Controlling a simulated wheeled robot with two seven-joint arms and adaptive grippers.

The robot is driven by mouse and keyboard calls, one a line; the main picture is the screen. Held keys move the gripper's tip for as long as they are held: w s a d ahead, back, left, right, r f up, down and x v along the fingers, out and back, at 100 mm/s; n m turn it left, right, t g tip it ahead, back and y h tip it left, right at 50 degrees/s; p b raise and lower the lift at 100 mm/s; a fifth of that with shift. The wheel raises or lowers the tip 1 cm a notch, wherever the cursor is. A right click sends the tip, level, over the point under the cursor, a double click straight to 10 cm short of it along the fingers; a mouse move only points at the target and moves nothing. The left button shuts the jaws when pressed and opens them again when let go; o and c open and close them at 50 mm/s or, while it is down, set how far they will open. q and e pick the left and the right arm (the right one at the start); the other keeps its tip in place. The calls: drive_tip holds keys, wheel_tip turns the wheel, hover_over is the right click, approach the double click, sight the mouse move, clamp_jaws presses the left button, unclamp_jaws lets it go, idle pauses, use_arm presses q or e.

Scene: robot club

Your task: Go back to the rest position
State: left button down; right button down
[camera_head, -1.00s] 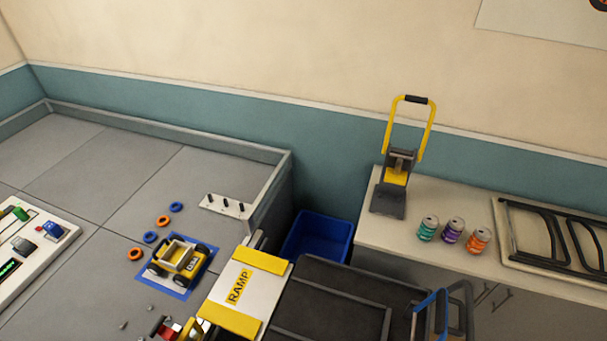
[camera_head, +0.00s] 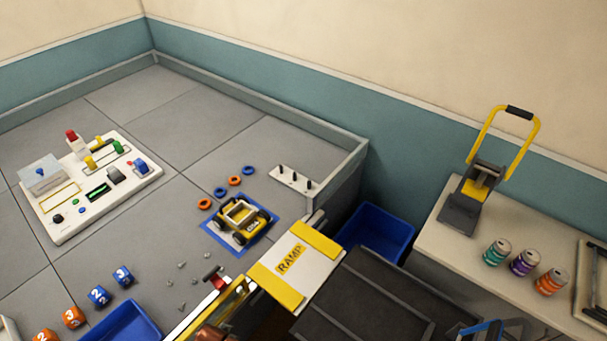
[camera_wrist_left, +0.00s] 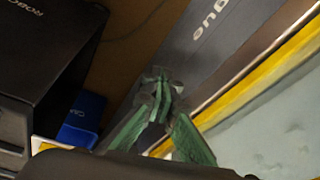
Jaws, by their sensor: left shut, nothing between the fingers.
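My left gripper (camera_wrist_left: 160,85) shows only in the left wrist view. Its green fingers are closed together at the tips with nothing between them. It points at a dark surface with pale lettering, beside a yellow strip. I cannot tell how far it is from these. Neither gripper shows in the head view, and my right gripper is in no view.
In the head view, a control panel (camera_head: 130,194) and a yellow toy car (camera_head: 243,217) are on the walled grey field. A ramp (camera_head: 296,264), a blue bin (camera_head: 375,234) and a counter with cans (camera_head: 523,262) lie to the right. A black box (camera_wrist_left: 45,45) shows in the wrist view.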

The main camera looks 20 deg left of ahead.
use_arm(q)
drive_tip(key=s+d+f+g, duration=0.1)
drive_tip(key=s+f, duration=0.3)
drive_tip(key=f, duration=0.7)
drive_tip(key=s+f, duration=0.3)
drive_tip(key=f, duration=0.7)
drive_tip(key=s+f+m+g, duration=0.1)
drive_tip(key=s+f, duration=1)
drive_tip(key=s, duration=0.5)
drive_tip(key=shift+s+f, duration=0.3)
drive_tip(key=shift+f, duration=0.1)
drive_tip(key=shift+a, duration=0.1)
